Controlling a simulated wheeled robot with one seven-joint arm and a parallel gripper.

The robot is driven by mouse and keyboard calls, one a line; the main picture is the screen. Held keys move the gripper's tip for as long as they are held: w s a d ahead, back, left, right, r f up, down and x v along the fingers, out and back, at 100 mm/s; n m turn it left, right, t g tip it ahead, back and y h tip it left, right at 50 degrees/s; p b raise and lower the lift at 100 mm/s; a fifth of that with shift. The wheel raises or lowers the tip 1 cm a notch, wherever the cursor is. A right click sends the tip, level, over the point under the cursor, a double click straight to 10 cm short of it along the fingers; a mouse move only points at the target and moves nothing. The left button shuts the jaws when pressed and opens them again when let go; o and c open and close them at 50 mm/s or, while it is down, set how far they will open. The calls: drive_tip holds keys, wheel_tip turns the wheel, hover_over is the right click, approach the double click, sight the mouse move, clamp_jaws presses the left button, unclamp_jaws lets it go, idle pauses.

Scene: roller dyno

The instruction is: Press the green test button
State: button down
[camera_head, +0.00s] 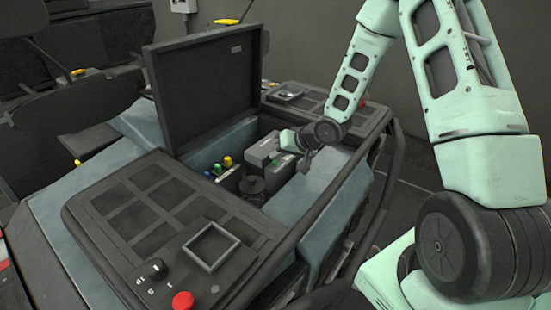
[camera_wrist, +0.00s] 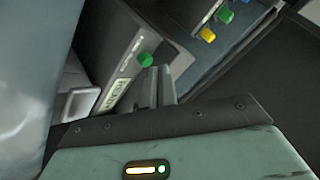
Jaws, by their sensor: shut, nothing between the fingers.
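A round green button (camera_wrist: 145,60) sits on a dark box (camera_wrist: 112,45) with a pale label in the wrist view. In the head view the button shows as a small green spot (camera_head: 276,162) inside the open bay. My gripper (camera_wrist: 158,72) is shut and empty, its fingertips right beside the button. I cannot tell whether they touch it. In the head view my gripper (camera_head: 304,163) reaches into the bay from the right. A second green knob (camera_wrist: 225,15) stands on another unit, near a yellow knob (camera_wrist: 207,34).
The raised black lid (camera_head: 205,85) stands behind the bay. Blue, green and yellow knobs (camera_head: 217,169) sit left of my gripper. A dark panel with a red button (camera_head: 183,301) lies at the front. A dark tubular rail (camera_head: 385,190) runs along the right side.

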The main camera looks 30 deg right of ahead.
drive_tip(key=shift+s+f+p, duration=0.3)
drive_tip(key=shift+s+f, duration=0.2)
drive_tip(key=shift+f, duration=0.3)
drive_tip(key=shift+r+p, duration=0.1)
drive_tip(key=shift+p, duration=0.2)
drive_tip(key=shift+w+r, duration=0.1)
drive_tip(key=shift+w+r+p, duration=0.1)
drive_tip(key=shift+r+p, duration=0.45)
drive_tip(key=shift+p, duration=0.25)
wheel_tip(320, 180, up, 4)
drive_tip(key=p, duration=0.4)
drive_tip(key=shift+w+r, duration=0.15)
drive_tip(key=shift+r, duration=0.05)
